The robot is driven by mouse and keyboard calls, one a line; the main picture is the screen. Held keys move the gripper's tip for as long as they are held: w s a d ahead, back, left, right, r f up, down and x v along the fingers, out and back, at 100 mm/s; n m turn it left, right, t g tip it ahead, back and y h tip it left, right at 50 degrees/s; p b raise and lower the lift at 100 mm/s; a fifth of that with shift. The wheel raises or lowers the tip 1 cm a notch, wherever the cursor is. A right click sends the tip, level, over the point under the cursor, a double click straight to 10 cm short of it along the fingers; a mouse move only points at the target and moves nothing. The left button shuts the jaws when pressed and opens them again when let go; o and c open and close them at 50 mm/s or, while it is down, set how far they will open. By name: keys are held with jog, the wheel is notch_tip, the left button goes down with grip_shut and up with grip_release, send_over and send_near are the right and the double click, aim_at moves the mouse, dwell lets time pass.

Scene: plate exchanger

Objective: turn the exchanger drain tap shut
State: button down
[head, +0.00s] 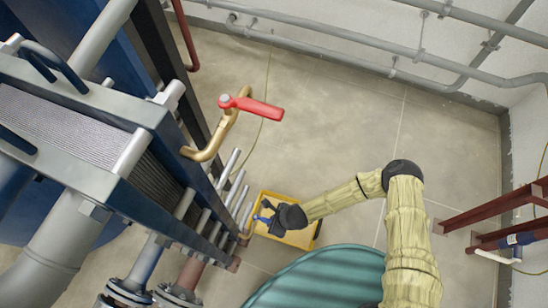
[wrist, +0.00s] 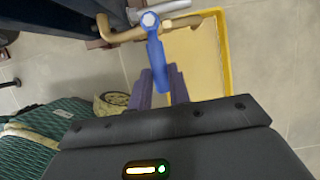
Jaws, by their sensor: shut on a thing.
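The drain tap's blue lever (wrist: 157,62) runs from its round pivot on a brass pipe (wrist: 125,35) back toward my gripper. In the wrist view the lever lies across the line of the pipe. My gripper (wrist: 158,88) has a finger on each side of the lever's free end and is shut on it. In the head view my gripper (head: 271,211) is low beside the exchanger's foot, with a bit of the blue lever (head: 262,219) showing past it. The brass pipe there is mostly hidden.
A yellow tray (head: 302,242) lies under the tap on the floor. A red-handled valve (head: 252,106) on a bent brass pipe is higher on the exchanger (head: 70,125). A green ridged tank (head: 325,280) stands close to my arm. Open floor lies toward the back wall.

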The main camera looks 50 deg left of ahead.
jog(key=shift+d, duration=0.1)
dwell(0.4)
jog(key=c, duration=1.5)
grip_release()
jog(key=shift+o, duration=1)
jog(key=shift+s, duration=0.15)
jog(key=p+v, duration=0.4)
jog(key=v, duration=1.3)
jog(key=shift+r+p, duration=0.2)
jog(key=shift+p, duration=0.2)
